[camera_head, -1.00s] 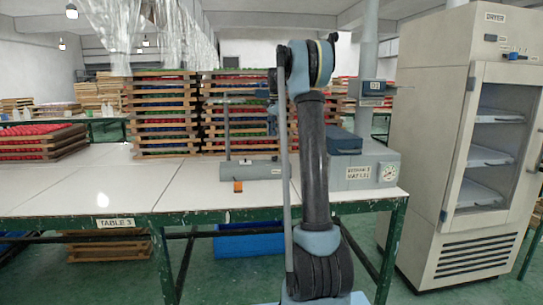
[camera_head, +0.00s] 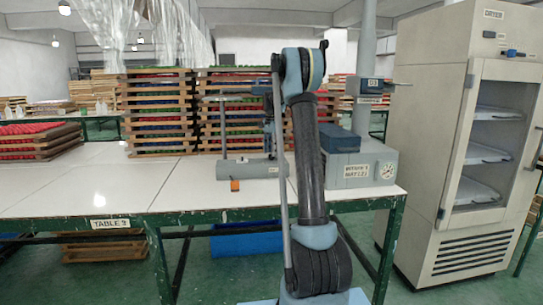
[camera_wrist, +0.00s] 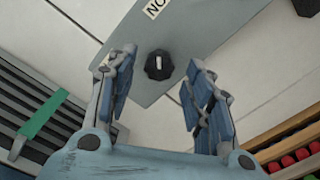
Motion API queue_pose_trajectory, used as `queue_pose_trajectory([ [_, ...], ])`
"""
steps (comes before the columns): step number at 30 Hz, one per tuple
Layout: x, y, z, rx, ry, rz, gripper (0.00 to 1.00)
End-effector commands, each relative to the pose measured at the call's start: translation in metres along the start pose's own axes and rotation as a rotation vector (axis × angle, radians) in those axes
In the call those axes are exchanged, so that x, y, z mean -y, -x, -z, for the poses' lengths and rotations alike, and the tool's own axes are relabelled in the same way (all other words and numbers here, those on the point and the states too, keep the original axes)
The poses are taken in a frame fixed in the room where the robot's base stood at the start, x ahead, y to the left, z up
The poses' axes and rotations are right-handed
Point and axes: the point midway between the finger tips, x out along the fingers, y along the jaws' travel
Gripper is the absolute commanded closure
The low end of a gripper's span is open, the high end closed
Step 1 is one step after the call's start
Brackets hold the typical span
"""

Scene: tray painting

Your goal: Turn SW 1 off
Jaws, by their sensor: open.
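A round black knob (camera_wrist: 159,65) with a pale pointer mark sits on a grey-blue panel (camera_wrist: 185,32) in the wrist view. A partly cut-off label (camera_wrist: 158,7) on the panel begins "NO"; I cannot read "SW 1" anywhere. My gripper (camera_wrist: 157,64) is open, with one finger on each side of the knob in the picture. No contact with the knob shows, and I cannot tell the height above it. In the head view my arm stands before the table, and the fingers cannot be made out clearly.
The white table (camera_head: 75,180) carries a grey machine (camera_head: 375,165) with a blue block (camera_head: 339,139) on top, and a low grey base (camera_head: 240,169) with an orange piece (camera_head: 235,185). Stacked wooden trays (camera_head: 160,110) stand behind. A dryer (camera_head: 425,140) stands at right.

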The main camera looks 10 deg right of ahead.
Motion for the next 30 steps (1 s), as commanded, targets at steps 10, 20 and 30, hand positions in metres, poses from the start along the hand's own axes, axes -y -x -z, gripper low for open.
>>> queue_pose_trajectory([
  [10,0.000,-0.018,0.000,0.000,0.000,0.000,0.53],
  [20,0.000,-0.017,0.000,0.000,0.000,0.000,0.87],
  [30,0.000,-0.017,0.000,0.000,0.016,0.001,0.97],
])
